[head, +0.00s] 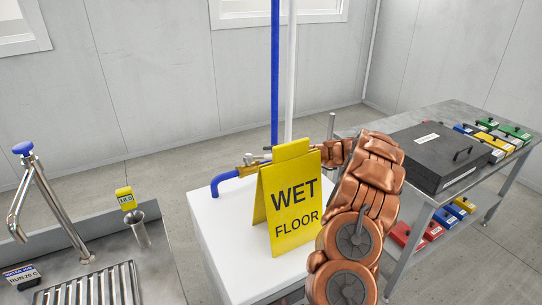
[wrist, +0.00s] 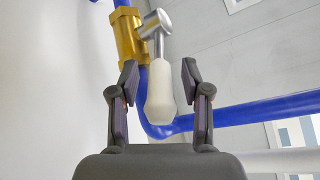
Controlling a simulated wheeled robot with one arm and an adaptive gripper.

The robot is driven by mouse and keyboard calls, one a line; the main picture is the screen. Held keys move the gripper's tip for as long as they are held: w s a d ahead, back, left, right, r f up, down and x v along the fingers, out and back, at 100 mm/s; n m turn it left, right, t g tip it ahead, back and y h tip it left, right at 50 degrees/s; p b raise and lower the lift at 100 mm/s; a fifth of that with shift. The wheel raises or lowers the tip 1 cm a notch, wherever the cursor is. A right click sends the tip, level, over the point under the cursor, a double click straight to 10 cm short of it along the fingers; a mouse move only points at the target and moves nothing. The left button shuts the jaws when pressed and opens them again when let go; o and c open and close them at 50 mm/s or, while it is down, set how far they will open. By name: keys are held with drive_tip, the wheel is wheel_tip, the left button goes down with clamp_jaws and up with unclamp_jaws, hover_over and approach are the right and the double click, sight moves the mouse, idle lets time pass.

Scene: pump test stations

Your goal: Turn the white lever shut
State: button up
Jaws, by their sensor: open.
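The white lever (wrist: 160,95) shows in the wrist view, a white grip on a metal stem that joins a brass valve (wrist: 128,38) on a blue pipe (wrist: 250,113). My gripper (wrist: 160,77) is open, with one finger on each side of the white grip and a visible gap to both. In the head view my copper-coloured arm and the yellow sign hide the lever. A bit of brass fitting (head: 250,159) shows there behind the sign, near the blue pipe's bend.
A yellow wet floor sign (head: 292,205) stands on a white cabinet (head: 222,225), close beside my arm. A metal table (head: 423,190) with a dark case (head: 437,155) and coloured boxes is at right. A sink unit with a tap (head: 45,195) is at left.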

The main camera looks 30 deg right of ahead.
drive_tip(key=shift+a, duration=0.1)
clamp_jaws()
idle(0.4)
